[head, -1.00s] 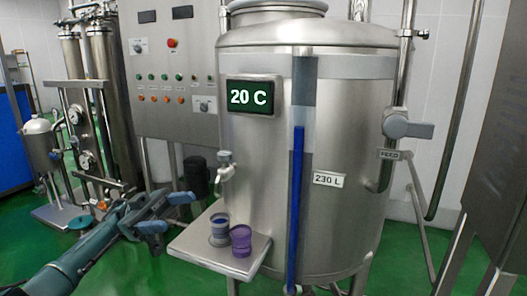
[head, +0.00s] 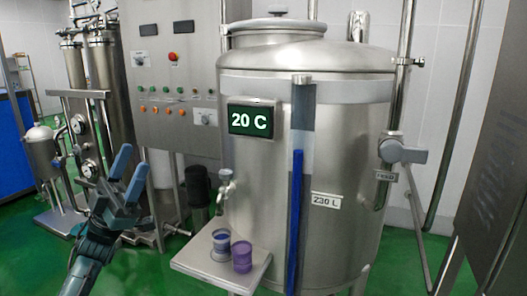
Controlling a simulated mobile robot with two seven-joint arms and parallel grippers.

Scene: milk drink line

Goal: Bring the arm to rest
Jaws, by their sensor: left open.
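My left gripper (head: 130,172) is raised at the left of the head view, its fingers pointing up and apart. It is open, with nothing between the fingers. It stands to the left of the small steel shelf (head: 196,262) and touches nothing that I can see. My right gripper is not in view.
A large steel tank (head: 345,160) with a 20 C display (head: 250,120) fills the middle. A grey-blue cup (head: 221,242) and a purple cup (head: 242,258) stand on the shelf below a tap (head: 226,185). A control cabinet (head: 172,80) stands behind. Green floor shows at the left.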

